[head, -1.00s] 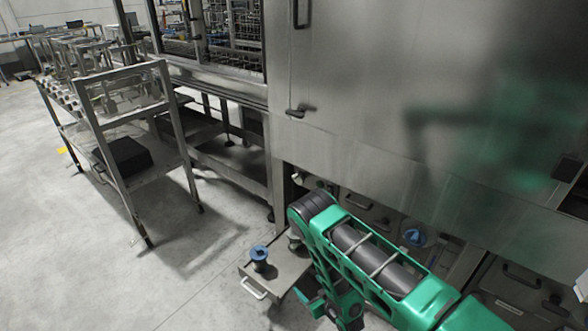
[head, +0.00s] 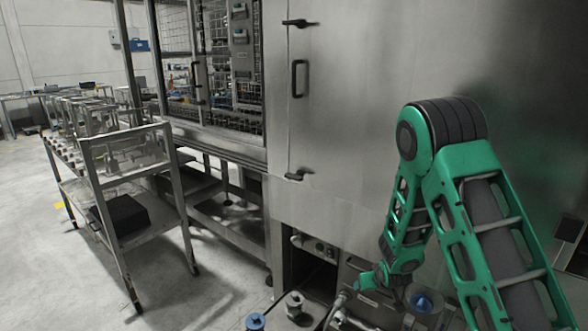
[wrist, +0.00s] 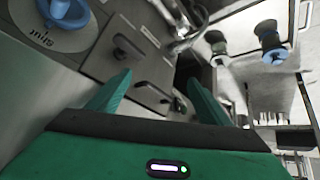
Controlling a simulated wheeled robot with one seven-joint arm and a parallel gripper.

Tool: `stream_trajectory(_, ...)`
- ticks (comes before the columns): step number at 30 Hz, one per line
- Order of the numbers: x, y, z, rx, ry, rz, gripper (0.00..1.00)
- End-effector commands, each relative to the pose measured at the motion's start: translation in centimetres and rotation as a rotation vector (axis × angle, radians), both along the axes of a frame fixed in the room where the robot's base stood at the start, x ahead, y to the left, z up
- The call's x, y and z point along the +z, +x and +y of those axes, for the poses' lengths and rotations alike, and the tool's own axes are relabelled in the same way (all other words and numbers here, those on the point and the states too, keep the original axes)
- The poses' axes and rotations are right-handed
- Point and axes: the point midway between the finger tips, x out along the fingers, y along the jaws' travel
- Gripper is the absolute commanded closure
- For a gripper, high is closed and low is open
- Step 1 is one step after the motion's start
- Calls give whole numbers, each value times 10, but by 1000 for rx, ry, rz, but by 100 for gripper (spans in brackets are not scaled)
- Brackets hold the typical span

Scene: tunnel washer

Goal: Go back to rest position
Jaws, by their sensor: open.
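My gripper (wrist: 157,88) is open and empty in the wrist view, its two green fingers spread wide with nothing between them. In the head view my green arm is folded up at the right, its elbow high in front of the steel door. My gripper hangs low there, in front of the lower panels of the washer, and its fingers are only partly visible.
The steel washer (head: 345,120) fills the right side, close to my arm. A metal cart (head: 128,195) stands left, with open floor in front.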

Motion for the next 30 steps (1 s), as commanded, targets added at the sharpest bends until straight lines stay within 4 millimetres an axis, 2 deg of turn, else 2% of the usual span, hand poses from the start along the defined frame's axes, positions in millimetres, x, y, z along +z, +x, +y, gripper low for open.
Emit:
stream_trajectory(1, 19, -4, -14, -28, 0, 12, 28)
stream_trajectory(8, 84, -48, -70, -151, -1, 118, 28)
stream_trajectory(14, 135, -103, -111, -256, 14, 210, 28)
stream_trajectory(21, 188, -184, -147, -377, 53, 322, 28)
stream_trajectory(30, 239, -299, -164, -517, 130, 458, 28)
